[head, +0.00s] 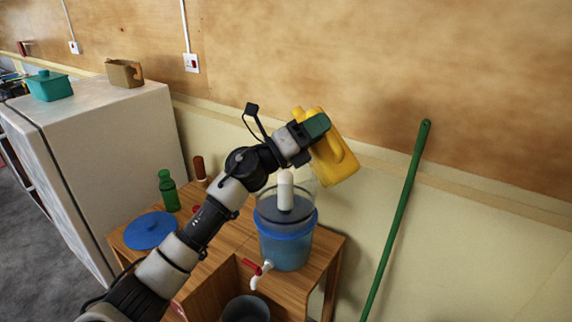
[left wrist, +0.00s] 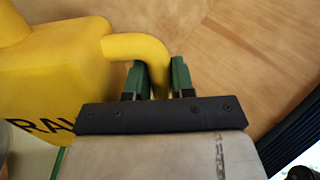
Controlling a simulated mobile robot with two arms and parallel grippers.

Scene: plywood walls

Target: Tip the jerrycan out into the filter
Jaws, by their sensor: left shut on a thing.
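The yellow jerrycan (head: 340,168) is held up in the air in the head view, tilted, above and slightly right of the filter. My left gripper (head: 316,126) is shut on its handle. The left wrist view shows the jerrycan (left wrist: 45,70) with dark letters on its side and the handle between the two green fingers of the left gripper (left wrist: 155,80). The filter (head: 287,240) is a blue-tinted clear bucket with a white upright candle (head: 285,190) inside its clear upper part and a red-handled tap in front. Whether anything flows is not visible. My right gripper is not in view.
The filter stands on a wooden table (head: 228,240) with a blue round lid (head: 151,230) and a green bottle (head: 168,190). A dark pot (head: 245,309) sits below the tap. A white fridge (head: 100,140) is at left. A green pole (head: 397,220) leans on the wall at right.

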